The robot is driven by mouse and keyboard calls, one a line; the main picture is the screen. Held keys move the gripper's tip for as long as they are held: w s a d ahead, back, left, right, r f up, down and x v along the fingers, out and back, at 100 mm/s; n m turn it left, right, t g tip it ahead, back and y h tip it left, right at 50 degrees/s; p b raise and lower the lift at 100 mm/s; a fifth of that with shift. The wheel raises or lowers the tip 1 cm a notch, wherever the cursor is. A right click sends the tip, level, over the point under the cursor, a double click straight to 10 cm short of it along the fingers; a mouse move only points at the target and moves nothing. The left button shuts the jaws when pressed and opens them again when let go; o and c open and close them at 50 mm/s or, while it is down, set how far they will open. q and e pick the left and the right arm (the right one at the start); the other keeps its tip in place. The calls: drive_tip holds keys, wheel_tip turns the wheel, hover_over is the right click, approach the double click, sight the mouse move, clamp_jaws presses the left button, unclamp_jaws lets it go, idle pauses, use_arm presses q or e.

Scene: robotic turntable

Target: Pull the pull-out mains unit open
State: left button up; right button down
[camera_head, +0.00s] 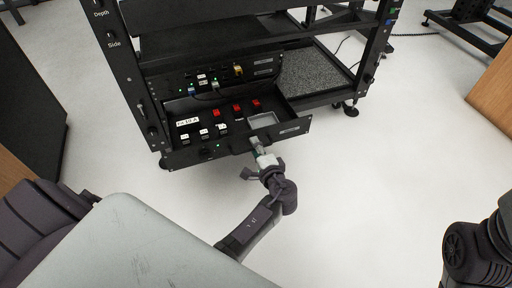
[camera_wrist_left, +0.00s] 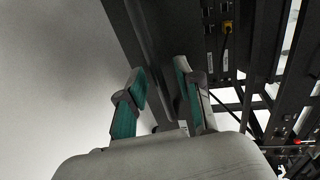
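The pull-out mains unit (camera_head: 190,153) is a black drawer low in the rack. It is pulled out, and its top with red switches, white-labelled sockets and a pale square opening is exposed. My left gripper (camera_head: 258,157) is at the right half of the unit's front panel. In the left wrist view, the gripper's two teal-padded fingers (camera_wrist_left: 160,88) stand apart with a dark panel edge running between them. I cannot tell whether either finger touches the panel. My right arm shows at the right edge of the head view; its gripper is out of view.
The black rack (camera_head: 140,85) stands around the unit, with another cabled panel (camera_head: 215,80) just above. A speckled grey shelf surface (camera_head: 315,77) lies to the right. The pale floor (camera_head: 370,170) in front is clear.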

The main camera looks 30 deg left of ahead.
use_arm(q)
drive_tip(key=v, duration=0.7)
drive_tip(key=shift+s+d, duration=0.15)
drive_tip(key=shift+s, duration=0.05)
drive_tip(key=shift+r, duration=0.1)
idle(0.3)
